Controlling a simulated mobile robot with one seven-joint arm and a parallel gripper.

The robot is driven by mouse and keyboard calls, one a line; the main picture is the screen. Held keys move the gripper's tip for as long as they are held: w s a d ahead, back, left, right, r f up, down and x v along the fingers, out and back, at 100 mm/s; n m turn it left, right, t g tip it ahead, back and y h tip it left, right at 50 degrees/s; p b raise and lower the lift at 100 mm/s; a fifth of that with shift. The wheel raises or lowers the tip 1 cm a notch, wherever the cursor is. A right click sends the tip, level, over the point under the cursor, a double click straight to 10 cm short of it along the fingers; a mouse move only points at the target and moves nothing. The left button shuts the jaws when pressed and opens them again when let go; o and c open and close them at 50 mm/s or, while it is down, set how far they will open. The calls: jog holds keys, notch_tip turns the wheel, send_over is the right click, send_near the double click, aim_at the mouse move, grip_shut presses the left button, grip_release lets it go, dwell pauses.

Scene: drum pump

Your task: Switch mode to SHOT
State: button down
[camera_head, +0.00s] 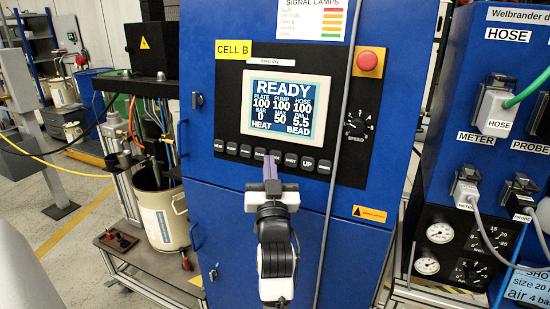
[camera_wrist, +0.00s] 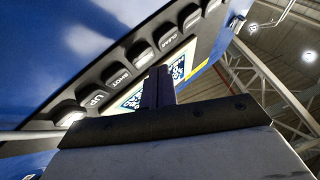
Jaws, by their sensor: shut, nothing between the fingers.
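The control panel's screen (camera_head: 290,108) reads READY, with HEAT and BEAD along its bottom line. A row of dark buttons runs below it. In the wrist view the closed fingers (camera_wrist: 158,80) cover part of the screen (camera_wrist: 140,97). I cannot tell whether they touch the panel.
A red stop button (camera_head: 368,61) and a speed knob (camera_head: 357,125) are right of the screen. A grey cable (camera_head: 338,150) hangs down the cabinet, right of my gripper. A blue connector cabinet (camera_head: 450,130) stands at the right, a drum (camera_head: 162,215) at the left.

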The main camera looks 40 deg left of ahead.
jog(key=shift+w, duration=0.15)
jog(key=shift+w+a+f, duration=0.1)
jog(key=shift+w, duration=0.2)
jog(key=shift+w+a, duration=0.1)
jog(key=shift+w, duration=0.3)
dwell(0.7)
jog(key=shift+s, duration=0.1)
jog(key=shift+s+d, duration=0.2)
jog(key=shift+s, duration=0.55)
jog(key=s, duration=0.3)
jog(key=s+d+r, duration=0.1)
jog(key=shift+s+d, duration=0.1)
jog(key=shift+s, duration=0.3)
jog(key=shift+r, duration=0.1)
dwell(0.7)
